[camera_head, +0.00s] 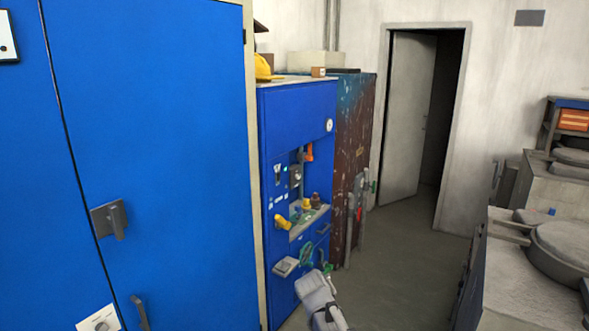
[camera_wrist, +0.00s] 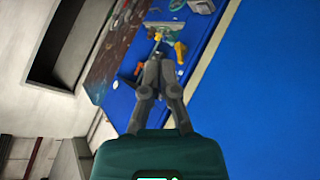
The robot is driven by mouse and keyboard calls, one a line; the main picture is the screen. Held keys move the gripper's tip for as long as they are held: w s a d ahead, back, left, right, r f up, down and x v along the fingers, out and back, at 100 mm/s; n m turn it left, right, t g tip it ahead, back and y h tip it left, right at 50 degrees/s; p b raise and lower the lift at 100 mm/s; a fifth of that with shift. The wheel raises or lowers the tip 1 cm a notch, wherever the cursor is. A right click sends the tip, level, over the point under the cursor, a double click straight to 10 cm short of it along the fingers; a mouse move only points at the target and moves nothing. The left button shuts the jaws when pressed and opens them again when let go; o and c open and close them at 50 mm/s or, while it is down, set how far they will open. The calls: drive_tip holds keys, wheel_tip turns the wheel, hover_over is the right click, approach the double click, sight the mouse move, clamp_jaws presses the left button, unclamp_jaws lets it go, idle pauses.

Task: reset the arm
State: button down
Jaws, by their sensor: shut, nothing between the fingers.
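In the wrist view my gripper (camera_wrist: 158,62) is shut and empty, with its dark fingers together in front of a blue control cabinet (camera_wrist: 198,48). Yellow and orange fittings and a small shelf show beyond the fingertips; the gap between the tips and the cabinet cannot be judged. In the head view a pale part of my arm (camera_head: 318,296) rises from the bottom edge, in front of the lower cabinet. The gripper itself is not clearly made out there.
The blue control cabinet (camera_head: 293,118) carries yellow handles, an orange lever and a gauge. A large blue locker (camera_head: 160,150) fills the left. A rusty cabinet (camera_head: 354,130) stands beyond it. Grey counters with pans (camera_head: 565,250) stand at right. The floor (camera_head: 410,240) towards the half-open door (camera_head: 405,115) is clear.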

drive_tip(key=s+d+f+m+g+y+b, duration=0.1)
drive_tip(key=s+d+f+g, duration=0.3)
drive_tip(key=s, duration=0.6)
drive_tip(key=s+d+f+m+g+y+b, duration=0.1)
drive_tip(key=s+d+f+m+g, duration=0.3)
drive_tip(key=s, duration=0.6)
drive_tip(key=shift+s+d+f+g+y, duration=0.35)
drive_tip(key=shift+d+f+g, duration=0.1)
drive_tip(key=shift+f+g, duration=0.5)
drive_tip(key=shift+r, duration=0.1)
